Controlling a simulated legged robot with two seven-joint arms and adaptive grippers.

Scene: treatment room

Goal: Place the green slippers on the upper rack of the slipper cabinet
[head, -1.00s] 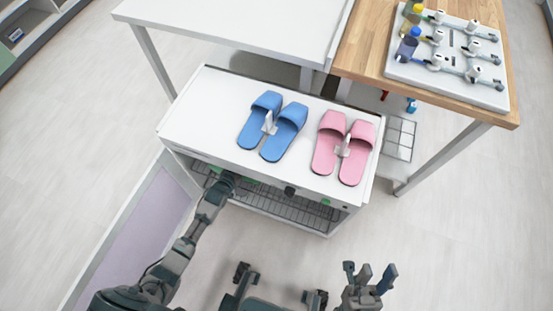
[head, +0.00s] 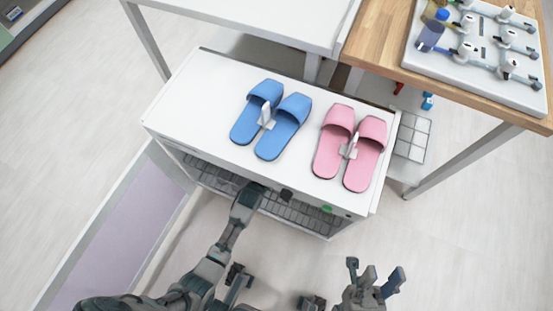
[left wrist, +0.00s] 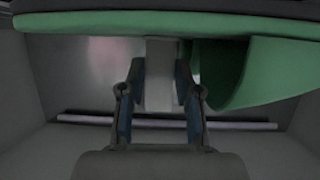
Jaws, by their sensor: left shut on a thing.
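The white slipper cabinet (head: 190,105) stands in the middle of the head view with its front open, showing wire racks (head: 215,177) inside. My left gripper (left wrist: 160,100) reaches into the cabinet front; its tip is hidden under the cabinet top in the head view. In the left wrist view it is shut on a pale upright tab joined to the green slippers (left wrist: 240,75), which fill the upper part of that view. Their rack level is unclear. In the head view a small green patch (head: 327,209) shows at the right of the opening. My right gripper (head: 375,270) is open and empty.
Blue slippers (head: 283,128) and pink slippers (head: 364,155) lie on the cabinet top. The open door (head: 120,235) with a lilac panel extends at the left. A white table (head: 240,18) and a wooden table (head: 385,40) holding a white rack board (head: 470,68) stand behind.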

